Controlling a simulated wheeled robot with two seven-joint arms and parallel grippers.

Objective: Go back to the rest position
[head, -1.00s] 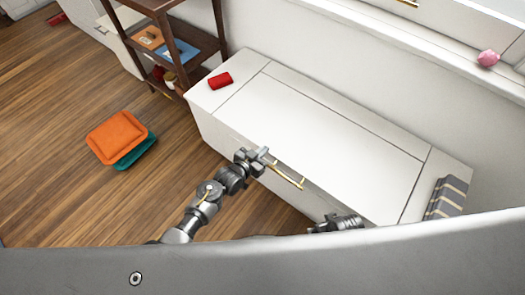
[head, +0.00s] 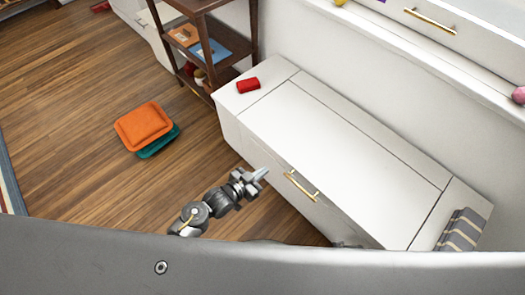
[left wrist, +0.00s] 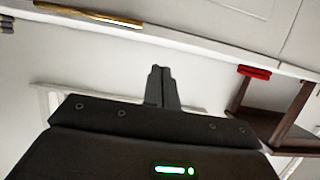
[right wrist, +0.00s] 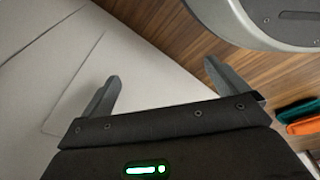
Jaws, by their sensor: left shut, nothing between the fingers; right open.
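My left gripper (head: 262,173) is shut and empty in the head view, beside the front of the white bench (head: 330,130), left of its gold handle (head: 300,186). Its closed fingers (left wrist: 160,88) also show in the left wrist view. My right gripper (right wrist: 160,85) is open and empty in the right wrist view, with the white bench on the left and wood floor on the right. In the head view the right arm is almost wholly hidden at the bench's lower front.
A red object (head: 248,85) lies on the bench's far left end, a striped grey cloth (head: 461,230) on its right end. Orange (head: 143,126) and teal (head: 158,142) cushions lie on the floor. A dark wood shelf (head: 203,30) stands behind. The floor at left is mostly clear.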

